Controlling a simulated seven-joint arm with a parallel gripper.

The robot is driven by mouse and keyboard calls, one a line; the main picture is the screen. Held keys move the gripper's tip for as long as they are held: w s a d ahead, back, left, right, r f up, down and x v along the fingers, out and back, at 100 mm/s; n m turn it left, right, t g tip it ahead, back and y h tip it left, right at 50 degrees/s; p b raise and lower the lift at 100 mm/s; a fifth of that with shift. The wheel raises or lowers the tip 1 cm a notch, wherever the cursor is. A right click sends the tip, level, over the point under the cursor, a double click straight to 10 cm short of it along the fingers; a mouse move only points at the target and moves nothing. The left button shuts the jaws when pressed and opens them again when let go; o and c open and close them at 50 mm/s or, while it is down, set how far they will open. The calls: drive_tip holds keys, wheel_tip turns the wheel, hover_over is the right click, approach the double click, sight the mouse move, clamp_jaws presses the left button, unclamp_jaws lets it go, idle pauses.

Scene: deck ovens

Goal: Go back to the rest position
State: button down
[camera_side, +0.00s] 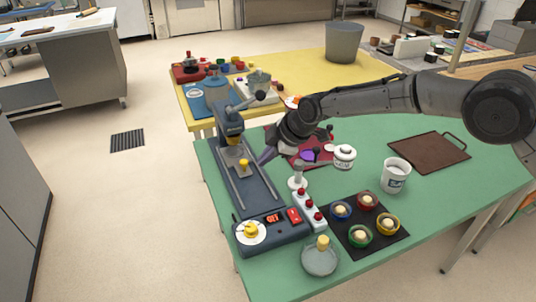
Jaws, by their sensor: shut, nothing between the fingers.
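My gripper (266,156) is at the end of the dark arm that reaches in from the right. It is small in the picture, shut, and nothing shows between its fingers. It hangs above the green table (420,212), just right of a dark blue machine (262,196) with an upright column and a long bed. A yellow piece (244,163) sits on the machine near the column. My arm hides part of the area behind the gripper.
A white bucket (395,177), a white lidded jar (344,155), a black mat (385,240) with several coloured bowls, a red-buttoned box (309,212), a grey dish (319,262) and a brown board (428,153) stand on the table. A yellow table (295,62) stands behind.

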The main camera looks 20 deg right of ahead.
drive_tip(key=shift+v, duration=0.85)
drive_tip(key=shift+d, duration=0.1)
drive_tip(key=w+d+r+t, duration=0.15)
drive_tip(key=d+r, duration=0.25)
drive_tip(key=r, duration=0.4)
drive_tip(key=s+d+r+m+t+h, duration=0.15)
drive_tip(key=s+d+r+m, duration=0.35)
drive_tip(key=s+d+r, duration=1)
drive_tip(key=s+d+f+m+h, duration=0.1)
drive_tip(key=s+d+m, duration=0.1)
drive_tip(key=s, duration=0.6)
drive_tip(key=s+d+f+m, duration=0.1)
drive_tip(key=s+d+m, duration=0.15)
drive_tip(key=s, duration=0.45)
drive_tip(key=s+d+f+m+g, duration=0.2)
drive_tip(key=s+f+m, duration=0.3)
drive_tip(key=s+f, duration=0.5)
drive_tip(key=s+g+h, duration=0.1)
drive_tip(key=s, duration=0.2)
drive_tip(key=shift+f+m, duration=0.35)
